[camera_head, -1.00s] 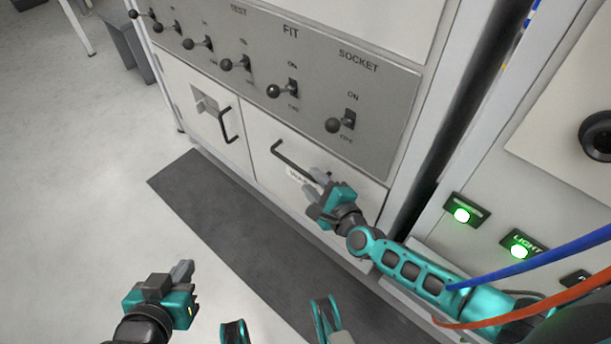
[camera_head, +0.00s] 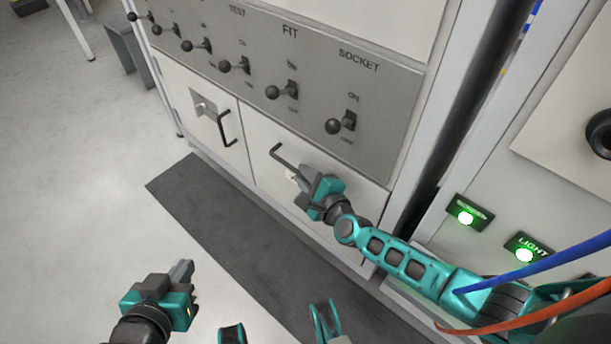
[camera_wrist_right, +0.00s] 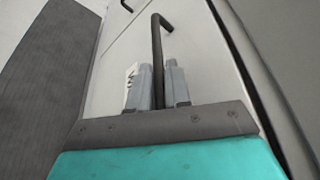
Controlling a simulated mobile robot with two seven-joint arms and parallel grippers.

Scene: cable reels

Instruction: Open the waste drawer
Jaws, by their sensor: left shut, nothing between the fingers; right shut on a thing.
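The waste drawer (camera_head: 258,138) has a pale front low in the cabinet, with a black bar handle (camera_head: 283,157). The drawer front looks flush with the cabinet. My right gripper (camera_head: 300,178) is shut on the handle near its right end. In the right wrist view the handle (camera_wrist_right: 156,45) runs down between the two grey fingers of the right gripper (camera_wrist_right: 160,85). A white label (camera_wrist_right: 131,82) with dark print, partly hidden by a finger, is beside the handle. My left gripper (camera_head: 182,271) is shut and empty over the floor at the lower left.
A grey switch panel (camera_head: 310,60) with several black levers is above the drawer. A neighbouring door (camera_head: 205,120) with its own black handle is to the left. A dark mat (camera_head: 215,215) lies on the floor before the cabinet. Green lit buttons (camera_head: 466,217) are at the right.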

